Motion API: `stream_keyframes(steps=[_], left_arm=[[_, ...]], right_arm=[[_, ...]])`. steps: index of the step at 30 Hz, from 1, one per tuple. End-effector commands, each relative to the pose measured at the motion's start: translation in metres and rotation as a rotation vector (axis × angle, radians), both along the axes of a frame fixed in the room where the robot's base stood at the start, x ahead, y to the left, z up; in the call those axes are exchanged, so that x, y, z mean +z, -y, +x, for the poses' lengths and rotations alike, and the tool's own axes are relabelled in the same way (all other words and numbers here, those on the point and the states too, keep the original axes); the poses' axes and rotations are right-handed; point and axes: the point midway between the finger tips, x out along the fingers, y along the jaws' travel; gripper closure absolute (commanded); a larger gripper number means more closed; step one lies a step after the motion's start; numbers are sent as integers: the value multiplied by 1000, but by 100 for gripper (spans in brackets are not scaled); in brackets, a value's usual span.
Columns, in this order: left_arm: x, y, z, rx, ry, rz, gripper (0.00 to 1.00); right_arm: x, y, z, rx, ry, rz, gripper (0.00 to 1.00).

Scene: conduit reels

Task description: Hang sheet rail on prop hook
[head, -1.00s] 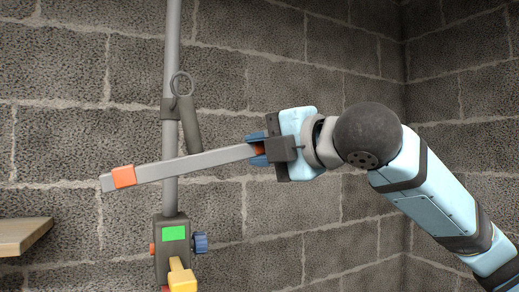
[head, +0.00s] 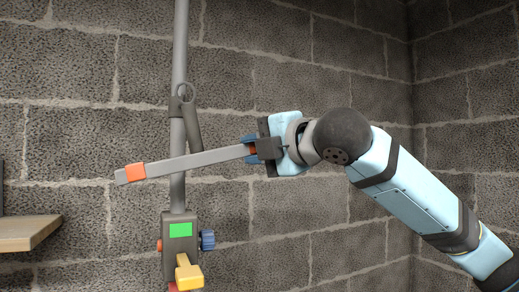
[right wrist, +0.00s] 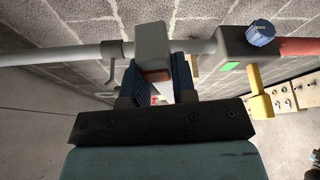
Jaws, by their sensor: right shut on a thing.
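The sheet rail (head: 200,160) is a straight grey bar with an orange band near its left end. My right gripper (head: 250,150) is shut on it near its right end, where another bit of orange shows. The rail slopes slightly down to the left and passes in front of the grey prop pole (head: 180,60), below the dark collar with the hook (head: 194,130) and its ring. I cannot tell whether the rail touches the pole. In the right wrist view the rail (right wrist: 152,43) stands foreshortened between the fingers, with the hook (right wrist: 112,73) to its left. My left gripper is not in view.
Below the rail, the pole carries a dark box (head: 180,245) with a green panel, blue knob (head: 208,240) and yellow lever (head: 188,274). A wooden shelf (head: 30,233) juts in at the lower left. A block wall (head: 300,75) stands behind.

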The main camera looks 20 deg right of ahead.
Motion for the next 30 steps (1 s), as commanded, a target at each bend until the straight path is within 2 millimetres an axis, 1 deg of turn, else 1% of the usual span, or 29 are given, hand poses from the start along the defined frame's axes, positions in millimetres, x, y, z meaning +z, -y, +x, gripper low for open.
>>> stream_keyframes(steps=[16,23,30], left_arm=[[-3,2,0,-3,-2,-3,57],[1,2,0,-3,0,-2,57],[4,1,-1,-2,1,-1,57]], right_arm=[[-3,-1,33,0,0,1,100],[-11,-1,41,0,0,1,100],[-16,-1,44,0,0,1,100]])
